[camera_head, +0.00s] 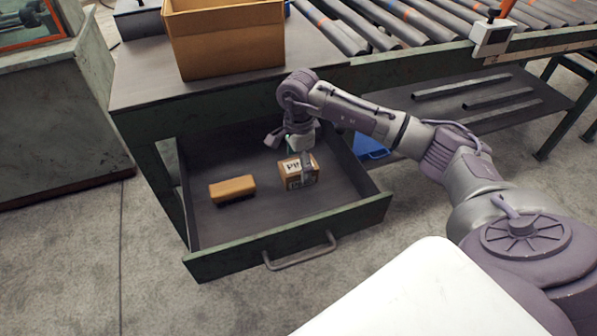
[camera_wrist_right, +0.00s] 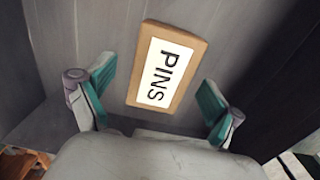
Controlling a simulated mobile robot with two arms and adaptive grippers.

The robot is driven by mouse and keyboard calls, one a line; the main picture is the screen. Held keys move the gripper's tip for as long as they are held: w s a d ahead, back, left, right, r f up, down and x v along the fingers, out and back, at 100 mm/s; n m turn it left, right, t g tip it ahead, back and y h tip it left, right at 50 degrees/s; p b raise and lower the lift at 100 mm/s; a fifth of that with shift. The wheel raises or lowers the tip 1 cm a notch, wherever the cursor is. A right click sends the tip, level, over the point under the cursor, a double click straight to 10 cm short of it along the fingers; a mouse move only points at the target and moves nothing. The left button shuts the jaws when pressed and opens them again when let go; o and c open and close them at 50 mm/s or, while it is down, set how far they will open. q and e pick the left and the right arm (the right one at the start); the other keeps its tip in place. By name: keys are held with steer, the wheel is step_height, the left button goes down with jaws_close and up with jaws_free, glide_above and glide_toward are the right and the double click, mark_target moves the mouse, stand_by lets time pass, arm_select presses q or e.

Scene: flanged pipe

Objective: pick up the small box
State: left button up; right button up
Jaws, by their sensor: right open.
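The small box (camera_head: 293,174) is brown cardboard with a white label and sits in the open drawer, right of its middle. In the right wrist view the small box (camera_wrist_right: 167,66) shows its label, which reads PINS. My right gripper (camera_head: 302,172) reaches down into the drawer over the box and hides part of it. In the right wrist view my right gripper (camera_wrist_right: 155,98) is open, with a teal-padded finger on either side of the box's near end and gaps between. It holds nothing. My left gripper is not in view.
A brush-like block (camera_head: 232,189) with a tan top lies left of the box in the drawer (camera_head: 230,262). The drawer's walls surround both. A large open cardboard box (camera_head: 228,42) stands on the bench above. A roller conveyor (camera_head: 400,22) is behind at right.

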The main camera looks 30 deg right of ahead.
mark_target(299, 164)
step_height(299, 164, down, 3)
steer(key=shift+f, duration=0.1)
steer(key=shift+w, duration=0.1)
steer(key=c, duration=1.5)
